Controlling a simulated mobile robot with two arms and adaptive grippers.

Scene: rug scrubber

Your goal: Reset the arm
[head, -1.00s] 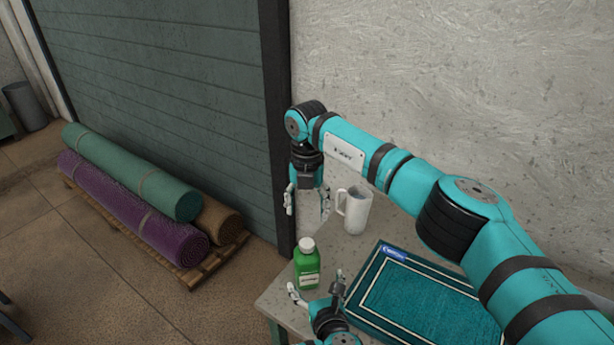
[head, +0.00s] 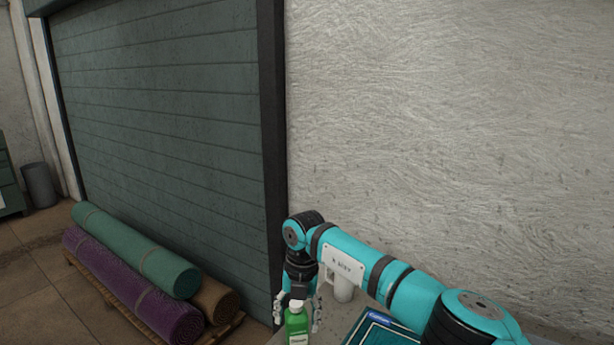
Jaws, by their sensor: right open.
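My right arm comes in from the lower right and bends down at its wrist. My right gripper (head: 299,318) is open, with one finger on each side of the green bottle (head: 298,328) in the picture. The bottle stands upright with a white cap and label, and its lower part is cut off by the bottom edge. I cannot tell whether the fingers touch it or are behind it. My left gripper is out of view.
A teal rug (head: 372,331) with a blue label lies at the bottom edge. Rolled rugs (head: 137,250) lie on a pallet at left. A wall and shutter stand behind.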

